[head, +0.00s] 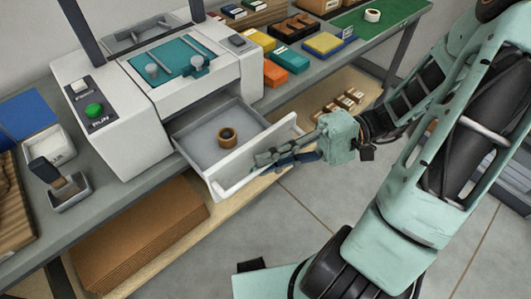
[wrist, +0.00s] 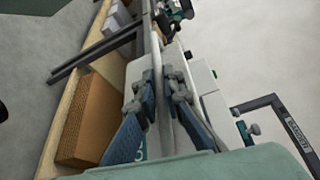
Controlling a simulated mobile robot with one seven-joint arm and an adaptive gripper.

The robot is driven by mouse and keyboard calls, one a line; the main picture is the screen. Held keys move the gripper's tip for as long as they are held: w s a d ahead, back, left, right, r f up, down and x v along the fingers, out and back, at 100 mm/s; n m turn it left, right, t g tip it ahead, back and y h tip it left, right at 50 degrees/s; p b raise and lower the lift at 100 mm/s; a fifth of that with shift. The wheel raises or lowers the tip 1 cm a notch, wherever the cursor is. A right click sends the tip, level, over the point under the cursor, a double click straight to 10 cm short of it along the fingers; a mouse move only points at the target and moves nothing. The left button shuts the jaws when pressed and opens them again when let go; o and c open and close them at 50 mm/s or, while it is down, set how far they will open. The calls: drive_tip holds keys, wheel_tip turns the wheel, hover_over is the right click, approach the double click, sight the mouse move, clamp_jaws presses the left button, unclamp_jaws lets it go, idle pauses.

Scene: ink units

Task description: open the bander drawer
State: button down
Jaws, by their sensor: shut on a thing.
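The bander (head: 232,88) is a white machine with a teal top plate on the bench. Its drawer (head: 200,136) is pulled out from the front of the body, with the grey inside showing. A brown ring-shaped roll (head: 227,137) lies in the drawer. The exact contact is partly hidden by the fingers.
Colored boxes (head: 290,60) and a green mat (head: 385,14) lie along the bench to the right.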

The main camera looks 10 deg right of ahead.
drive_tip(key=c, duration=2)
unclamp_jaws()
drive_tip(key=shift+c, duration=0.2)
drive_tip(key=w+d+r, duration=0.1)
drive_tip(key=w+d, duration=0.1)
drive_tip(key=d, duration=1)
drive_tip(key=shift+a, duration=0.1)
